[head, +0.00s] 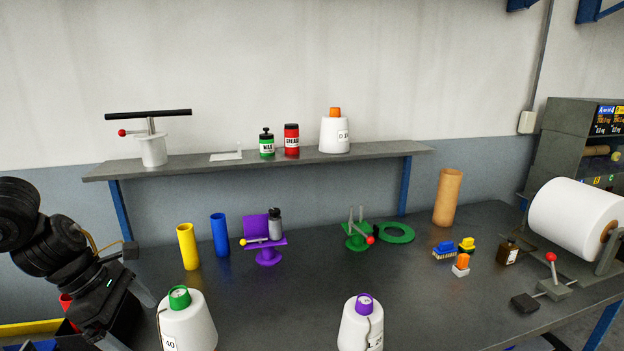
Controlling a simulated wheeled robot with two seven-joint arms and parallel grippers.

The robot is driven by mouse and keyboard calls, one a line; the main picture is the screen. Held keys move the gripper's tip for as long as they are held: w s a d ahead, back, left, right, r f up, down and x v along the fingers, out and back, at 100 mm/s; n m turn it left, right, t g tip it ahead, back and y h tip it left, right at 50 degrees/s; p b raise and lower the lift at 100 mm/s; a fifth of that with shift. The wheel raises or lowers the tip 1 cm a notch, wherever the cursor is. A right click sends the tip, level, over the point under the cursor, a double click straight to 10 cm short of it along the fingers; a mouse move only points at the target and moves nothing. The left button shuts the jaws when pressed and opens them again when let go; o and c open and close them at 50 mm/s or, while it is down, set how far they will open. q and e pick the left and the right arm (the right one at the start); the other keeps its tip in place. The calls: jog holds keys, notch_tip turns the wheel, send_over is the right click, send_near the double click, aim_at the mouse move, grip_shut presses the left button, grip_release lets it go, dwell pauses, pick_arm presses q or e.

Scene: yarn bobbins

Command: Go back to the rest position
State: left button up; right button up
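My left gripper (137,322) hangs at the lower left on my black arm. Its two grey fingers stand apart, with nothing seen between them. It is just left of a white yarn cone with a green top (190,325), and a small gap seems to separate them. A second white cone with a purple top (361,325) stands at the front middle of the table. A third white cone with an orange top (335,135) stands on the shelf. My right gripper is not in view.
The dark table (300,300) carries a yellow tube (188,247), a blue tube (220,235), a purple stand (267,242), a green stand (357,237) and a tan tube (447,197). A large white roll (570,215) is at right. The table's middle is clear.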

pick_arm(q)
jog(key=w+d+f+n+t+h, duration=0.1)
jog(key=d+f+n+t+h, duration=0.15)
jog(key=d+n, duration=0.45)
jog(key=d+f+n+t+h, duration=0.15)
jog(key=d+f, duration=0.25)
jog(key=d, duration=0.8)
jog(key=w+d+f+n+t+h, duration=0.1)
jog(key=d+f+n+t+h, duration=0.15)
jog(key=d+n, duration=0.5)
jog(key=s+a+f+n+t+y, duration=0.1)
jog(key=s+a+f+n+y, duration=0.3)
jog(key=n, duration=0.7)
jog(key=s+a+f+n+t+y, duration=0.15)
jog(key=a+f+n+y, duration=0.25)
jog(key=f+n, duration=0.45)
jog(key=s+a+f+n+g+y, duration=0.1)
jog(key=s+a+f+n+g, duration=0.3)
jog(key=s+n, duration=0.4)
jog(key=s+a+f+n+g+y, duration=0.25)
jog(key=s+a+f+n, duration=0.2)
jog(key=s, duration=0.55)
notch_tip(320, 180, down, 24)
jog(key=g, duration=0.2)
jog(key=s+a+f+g, duration=0.1)
jog(key=s+a+f, duration=0.1)
jog(key=s+f, duration=1.5)
jog(key=shift+s+a+f, duration=0.15)
jog(key=shift+s+f, duration=0.05)
